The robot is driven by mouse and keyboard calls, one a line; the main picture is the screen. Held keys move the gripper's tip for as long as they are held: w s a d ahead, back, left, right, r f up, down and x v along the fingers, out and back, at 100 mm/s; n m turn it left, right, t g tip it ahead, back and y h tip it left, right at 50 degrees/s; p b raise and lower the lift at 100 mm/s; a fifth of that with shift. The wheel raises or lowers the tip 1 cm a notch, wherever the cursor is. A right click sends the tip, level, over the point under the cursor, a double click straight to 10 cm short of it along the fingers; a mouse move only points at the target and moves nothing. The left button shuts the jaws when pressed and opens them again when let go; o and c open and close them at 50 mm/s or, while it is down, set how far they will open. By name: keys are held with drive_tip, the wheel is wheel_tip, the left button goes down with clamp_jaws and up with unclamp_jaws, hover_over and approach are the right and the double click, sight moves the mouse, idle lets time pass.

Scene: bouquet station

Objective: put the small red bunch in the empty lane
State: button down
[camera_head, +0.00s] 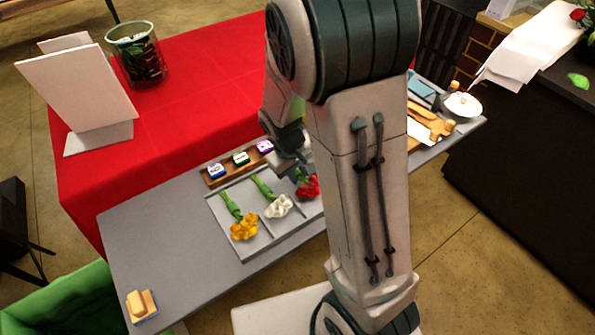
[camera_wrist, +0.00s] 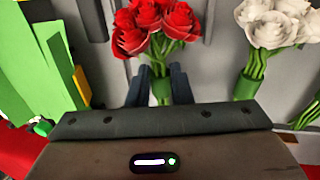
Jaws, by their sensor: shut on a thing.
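The small red bunch (camera_head: 308,187) has red blooms and green stems. My gripper (camera_wrist: 160,88) is shut on its stems, and the blooms (camera_wrist: 152,25) point away from my palm in the wrist view. The bunch is at the right lane of the grey tray (camera_head: 259,241); I cannot tell whether it touches the tray floor. A yellow bunch (camera_head: 244,227) lies in the left lane and a white bunch (camera_head: 278,206) in the middle lane.
A wooden rack (camera_head: 206,179) with blue, green and purple items stands behind the tray. A yellow block (camera_head: 141,304) lies at the front left of the grey table (camera_head: 150,235). A white panel (camera_head: 80,90) and glass vase (camera_head: 137,55) stand on the red cloth. The grey table's left part is mostly clear.

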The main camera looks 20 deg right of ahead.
drive_tip(key=shift+f, duration=0.2)
idle(0.4)
drive_tip(key=c, duration=0.8)
unclamp_jaws()
drive_tip(key=shift+r, duration=0.1)
drive_tip(key=shift+r+p, duration=2.4)
drive_tip(key=shift+r, duration=1.1)
drive_tip(key=shift+f, duration=0.1)
